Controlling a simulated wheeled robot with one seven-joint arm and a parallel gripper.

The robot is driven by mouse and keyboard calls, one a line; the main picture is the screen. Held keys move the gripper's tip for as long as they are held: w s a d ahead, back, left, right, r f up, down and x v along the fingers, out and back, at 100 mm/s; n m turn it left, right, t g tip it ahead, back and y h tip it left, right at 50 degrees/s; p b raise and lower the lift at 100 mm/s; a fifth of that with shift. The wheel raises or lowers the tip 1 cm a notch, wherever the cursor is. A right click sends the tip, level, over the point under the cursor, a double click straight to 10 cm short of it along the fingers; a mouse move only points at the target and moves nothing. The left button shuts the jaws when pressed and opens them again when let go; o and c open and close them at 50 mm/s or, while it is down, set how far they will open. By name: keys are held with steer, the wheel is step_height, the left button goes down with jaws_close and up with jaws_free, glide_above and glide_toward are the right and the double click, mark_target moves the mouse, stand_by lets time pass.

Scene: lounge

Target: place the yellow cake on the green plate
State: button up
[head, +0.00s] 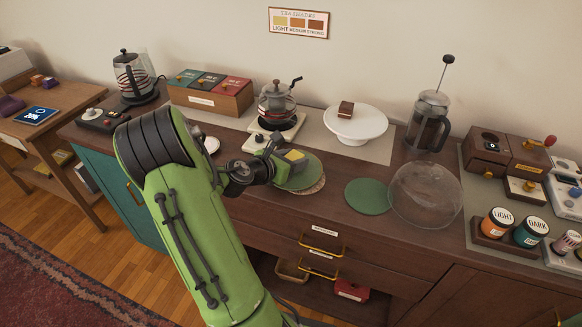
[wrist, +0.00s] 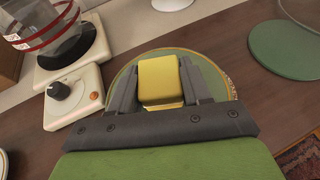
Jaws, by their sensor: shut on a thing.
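The yellow cake (head: 294,155) is a small block between the fingers of my gripper (head: 285,157). In the wrist view my gripper (wrist: 160,78) is shut on the yellow cake (wrist: 158,80), with one finger on each side. The green plate (head: 299,176) lies directly under the gripper and cake on the wooden counter. The green plate also shows in the wrist view (wrist: 215,76), its rim spreading around the cake and fingers. The fingers hide part of the plate, and I cannot tell whether the cake touches it.
A flat green disc (head: 367,196) and a clear dome (head: 425,194) lie to the right. A white cake stand (head: 356,126) holds a brown cake (head: 346,109) behind. A glass kettle (head: 277,103) on its base stands close behind my gripper. A French press (head: 428,122) stands farther right.

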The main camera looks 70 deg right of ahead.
steer(key=shift+f, duration=0.3)
steer(key=o, duration=1)
steer(key=shift+f, duration=0.1)
steer(key=shift+o, duration=0.2)
steer(key=shift+r, duration=0.25)
steer(key=p+v, duration=0.3)
steer(key=v, duration=0.9)
steer(key=shift+f, duration=0.1)
